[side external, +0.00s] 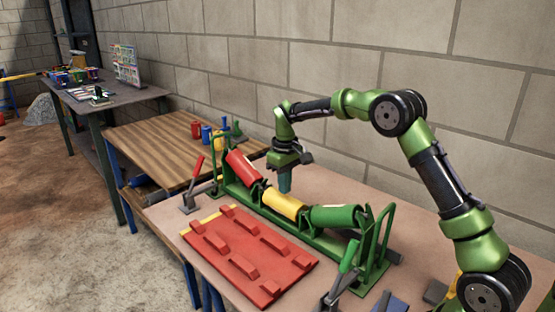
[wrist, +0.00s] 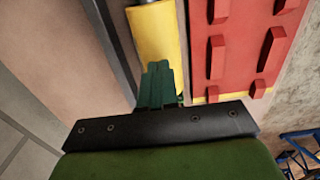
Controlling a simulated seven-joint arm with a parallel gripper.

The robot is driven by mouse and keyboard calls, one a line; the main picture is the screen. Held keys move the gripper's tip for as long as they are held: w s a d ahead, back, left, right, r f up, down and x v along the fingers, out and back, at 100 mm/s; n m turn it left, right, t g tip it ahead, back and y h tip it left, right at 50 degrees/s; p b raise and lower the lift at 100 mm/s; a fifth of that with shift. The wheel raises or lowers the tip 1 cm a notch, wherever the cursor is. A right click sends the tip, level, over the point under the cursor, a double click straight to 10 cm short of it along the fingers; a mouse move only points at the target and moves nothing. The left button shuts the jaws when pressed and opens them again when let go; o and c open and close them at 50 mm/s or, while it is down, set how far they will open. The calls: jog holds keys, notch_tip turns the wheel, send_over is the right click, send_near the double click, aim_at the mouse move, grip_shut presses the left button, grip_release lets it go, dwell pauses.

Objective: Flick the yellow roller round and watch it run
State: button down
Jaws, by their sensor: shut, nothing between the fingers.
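The yellow roller (side external: 284,206) lies in the middle of a green frame (side external: 306,235), between a tilted red roller (side external: 243,165) and a green roller (side external: 335,215). My gripper (side external: 284,189) points down, its fingers shut and empty, at the back edge of the yellow roller. In the wrist view the shut fingers (wrist: 158,68) overlap the yellow roller (wrist: 154,35) and hide part of it. I cannot tell whether the tips touch it.
A red ribbed plate (side external: 248,256) lies in front of the frame. A red-handled lever (side external: 193,184) stands left and a green-handled lever (side external: 345,268) at the front right. A wooden table (side external: 160,149) with small coloured items adjoins behind left; a block wall runs behind.

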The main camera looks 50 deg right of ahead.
jog(key=shift+f, duration=0.15)
dwell(0.5)
jog(key=shift+f, duration=0.5)
jog(key=shift+a+r, duration=0.1)
jog(key=shift+r, duration=0.55)
jog(key=a+f, duration=0.1)
jog(key=a, duration=0.5)
jog(key=shift+f, duration=0.35)
jog(key=d, duration=1.3)
jog(key=shift+d, duration=0.3)
jog(key=shift+r, duration=0.2)
